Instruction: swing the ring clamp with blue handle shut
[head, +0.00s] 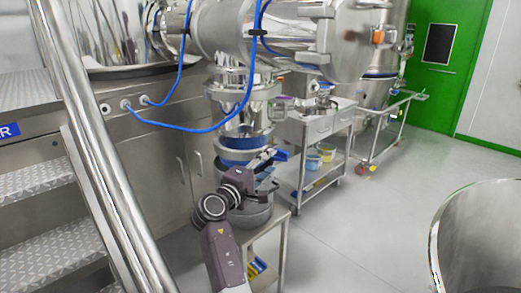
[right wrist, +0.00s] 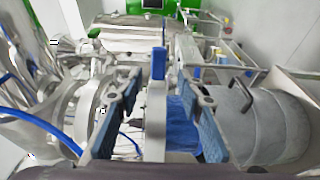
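The ring clamp's blue handle (right wrist: 158,63) stands upright on a metal lever (right wrist: 155,120) in the right wrist view, in the gap between my right gripper's fingers. A small blue piece, apparently the same handle, shows in the head view (head: 281,154) just beyond the gripper. My right gripper (head: 265,160) is open, with its blue-padded fingers apart on either side of the lever in the right wrist view (right wrist: 160,112). I see no clear contact with either finger. The ring is partly hidden, and I cannot tell how far it stands open. My left gripper is not in view.
A grey drum (head: 251,214) stands on a small metal stand (head: 284,240) below my right gripper. A blue hose (head: 190,131) loops left of the vessel outlet (head: 245,95). A steel rail (head: 105,200) and steps are at left. Floor at right is clear before a large steel container (head: 480,240).

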